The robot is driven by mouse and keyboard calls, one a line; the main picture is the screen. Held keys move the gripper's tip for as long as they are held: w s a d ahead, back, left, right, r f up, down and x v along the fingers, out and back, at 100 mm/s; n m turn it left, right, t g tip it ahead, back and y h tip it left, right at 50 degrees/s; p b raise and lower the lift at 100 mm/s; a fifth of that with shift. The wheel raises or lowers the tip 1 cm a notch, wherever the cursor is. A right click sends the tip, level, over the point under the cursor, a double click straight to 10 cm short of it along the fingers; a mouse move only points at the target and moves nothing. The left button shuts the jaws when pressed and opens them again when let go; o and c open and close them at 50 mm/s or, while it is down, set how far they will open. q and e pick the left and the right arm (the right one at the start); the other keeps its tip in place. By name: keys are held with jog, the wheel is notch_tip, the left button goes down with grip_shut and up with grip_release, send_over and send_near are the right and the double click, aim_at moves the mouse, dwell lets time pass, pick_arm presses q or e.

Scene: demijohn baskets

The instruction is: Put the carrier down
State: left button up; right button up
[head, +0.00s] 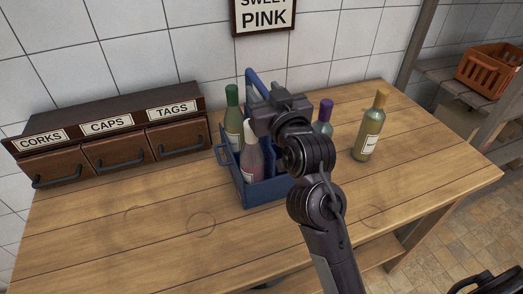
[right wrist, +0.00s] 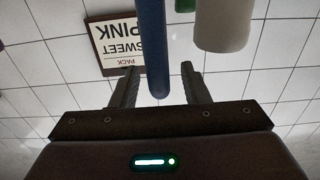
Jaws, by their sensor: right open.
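The blue carrier (head: 268,193) stands upright on the wooden table, with bottles in it. A green bottle (head: 232,97) and a pinkish bottle (head: 253,160) show in its left part. My right gripper (head: 264,100) is at the carrier's raised handle (head: 251,79), and my arm hides much of the carrier's right side. In the right wrist view, the blue handle bar (right wrist: 153,45) passes between the two open fingers (right wrist: 158,85), with a gap on each side. My left gripper is not in view.
A purple-capped bottle (head: 326,106) is partly hidden behind my arm; I cannot tell whether it is in the carrier. A yellow-capped bottle (head: 369,130) stands on the table (head: 120,235) to the right. A drawer unit (head: 110,130) stands back left. The front left table is clear.

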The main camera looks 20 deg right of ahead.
jog(key=shift+w, duration=1.2)
grip_shut()
dwell(0.4)
jog(key=shift+s+r, duration=0.1)
jog(key=shift+r, duration=0.3)
